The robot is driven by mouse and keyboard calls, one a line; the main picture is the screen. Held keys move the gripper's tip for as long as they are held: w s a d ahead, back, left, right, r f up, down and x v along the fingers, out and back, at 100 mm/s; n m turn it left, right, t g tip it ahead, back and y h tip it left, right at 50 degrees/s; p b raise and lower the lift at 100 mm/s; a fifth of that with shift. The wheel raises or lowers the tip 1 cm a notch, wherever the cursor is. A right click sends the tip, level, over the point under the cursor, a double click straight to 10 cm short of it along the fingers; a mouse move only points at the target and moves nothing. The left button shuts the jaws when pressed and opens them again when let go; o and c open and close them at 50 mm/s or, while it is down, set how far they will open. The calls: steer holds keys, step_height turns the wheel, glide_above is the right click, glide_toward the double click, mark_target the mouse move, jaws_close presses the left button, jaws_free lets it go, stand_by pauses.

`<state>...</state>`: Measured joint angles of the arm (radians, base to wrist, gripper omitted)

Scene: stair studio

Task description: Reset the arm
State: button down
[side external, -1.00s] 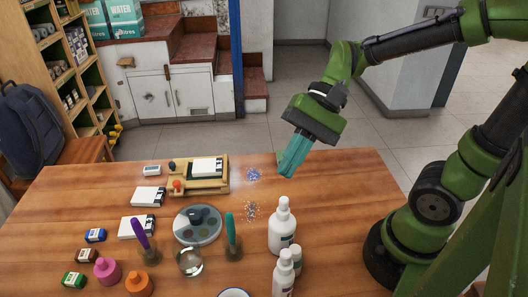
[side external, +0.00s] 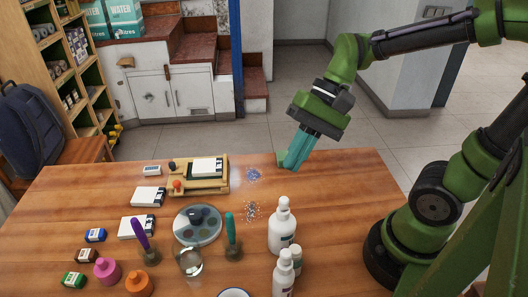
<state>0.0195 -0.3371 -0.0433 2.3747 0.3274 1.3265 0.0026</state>
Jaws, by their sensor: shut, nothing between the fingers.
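My gripper (side external: 285,166) has teal fingers and hangs from the green arm over the back edge of the wooden table (side external: 340,190). It points down and a little to the left. It is shut and holds nothing. It is to the right of the wooden frame and behind the white bottles, apart from both.
White bottles (side external: 282,230) stand front right. A wooden frame (side external: 183,188) holds a white card at the back. A round palette (side external: 198,226), a glass (side external: 188,262), upright purple and teal tools and small coloured bottles fill the left and middle. The table's right part is clear.

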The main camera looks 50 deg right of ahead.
steer(key=d+r+n+t+h, duration=0.3)
steer(key=d+n+t+h, duration=0.1)
steer(key=d, duration=0.3)
steer(key=shift+n+t+h, duration=0.3)
steer(key=shift+t+h, duration=0.3)
steer(key=shift+t, duration=0.3)
